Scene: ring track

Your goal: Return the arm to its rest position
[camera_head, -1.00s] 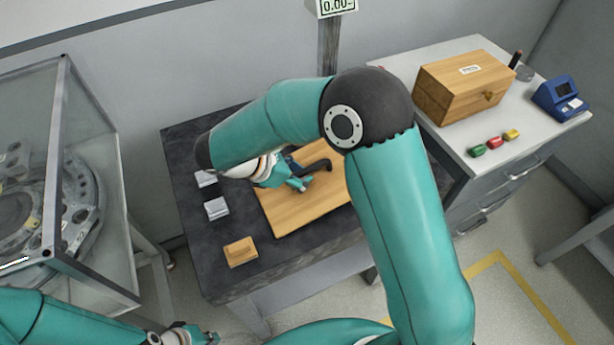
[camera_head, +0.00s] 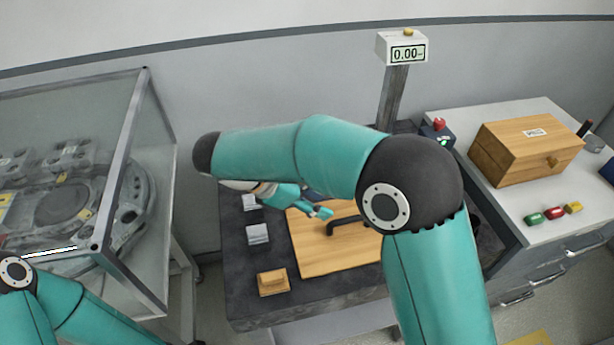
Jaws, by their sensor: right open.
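My right arm (camera_head: 436,270) is teal with a dark elbow; it rises from the bottom right, bends over the table and reaches left. Its forearm hides part of its wrist. My right gripper (camera_head: 318,212) hangs below the forearm, over the upper left of the wooden board (camera_head: 320,257). It is open and shows nothing held. A black curved piece (camera_head: 345,222) lies by the fingertips; I cannot tell whether they touch. My left arm (camera_head: 75,312) shows at the bottom left, with its gripper out of frame.
The dark table (camera_head: 240,285) holds a small wooden block (camera_head: 273,281) and metal blocks (camera_head: 257,234). A glass-walled case (camera_head: 125,165) stands left. A post with a 0.00 display (camera_head: 403,50) stands behind. A wooden box (camera_head: 520,148) and coloured pieces (camera_head: 554,213) are on the right cabinet.

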